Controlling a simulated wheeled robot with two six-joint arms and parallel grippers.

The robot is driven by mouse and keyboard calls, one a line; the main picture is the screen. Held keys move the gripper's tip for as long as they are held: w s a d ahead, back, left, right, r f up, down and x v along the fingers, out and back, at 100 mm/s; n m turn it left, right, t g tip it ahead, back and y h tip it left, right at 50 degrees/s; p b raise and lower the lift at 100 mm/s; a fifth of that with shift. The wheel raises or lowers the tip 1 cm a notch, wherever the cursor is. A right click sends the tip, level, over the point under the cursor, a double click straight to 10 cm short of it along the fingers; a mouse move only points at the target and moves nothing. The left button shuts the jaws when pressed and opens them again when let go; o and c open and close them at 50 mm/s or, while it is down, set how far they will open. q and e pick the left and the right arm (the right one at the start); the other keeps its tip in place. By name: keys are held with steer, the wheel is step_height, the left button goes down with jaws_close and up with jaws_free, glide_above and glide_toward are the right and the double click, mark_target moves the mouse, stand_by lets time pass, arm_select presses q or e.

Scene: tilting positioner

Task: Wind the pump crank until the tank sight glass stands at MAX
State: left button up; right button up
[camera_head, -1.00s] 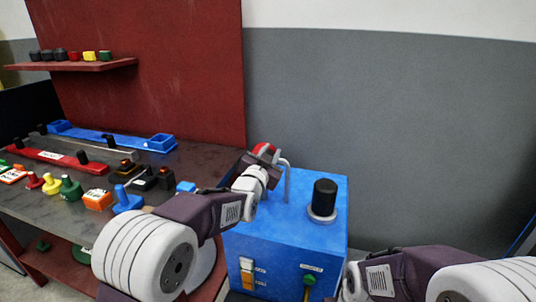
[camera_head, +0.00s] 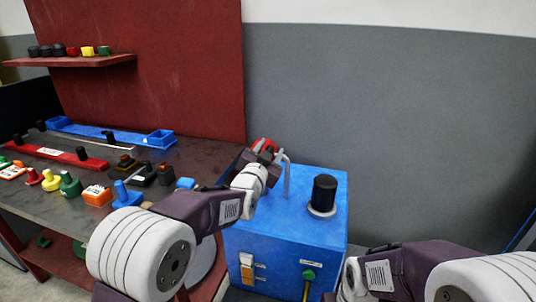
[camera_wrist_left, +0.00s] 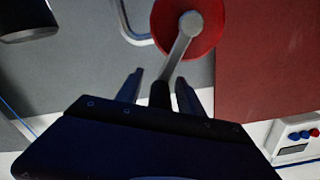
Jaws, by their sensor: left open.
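A red disc (camera_wrist_left: 207,32) with a grey crank arm (camera_wrist_left: 178,48) shows in the left wrist view. A dark handle (camera_wrist_left: 160,94) hangs at the arm's lower end. My left gripper (camera_wrist_left: 158,91) is open, with one finger on each side of the handle and visible gaps. In the head view the red disc (camera_head: 264,144) is partly hidden behind my left gripper (camera_head: 268,156), at the back left of a blue cabinet (camera_head: 285,235). A small white and orange fitting (camera_head: 247,272) on its front may be the sight glass; its level is unreadable. My right gripper is out of view.
A bent grey pipe (camera_head: 287,175) rises close beside my left gripper. A black cylinder (camera_head: 324,194) stands on the cabinet top. A green knob (camera_head: 309,275) is on its front. A bench (camera_head: 60,205) with several coloured knobs lies left.

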arm_select(q)
steer(key=v, duration=0.8)
steer(key=shift+s+b, duration=0.25)
steer(key=shift+b, duration=0.2)
steer(key=shift+r, duration=0.1)
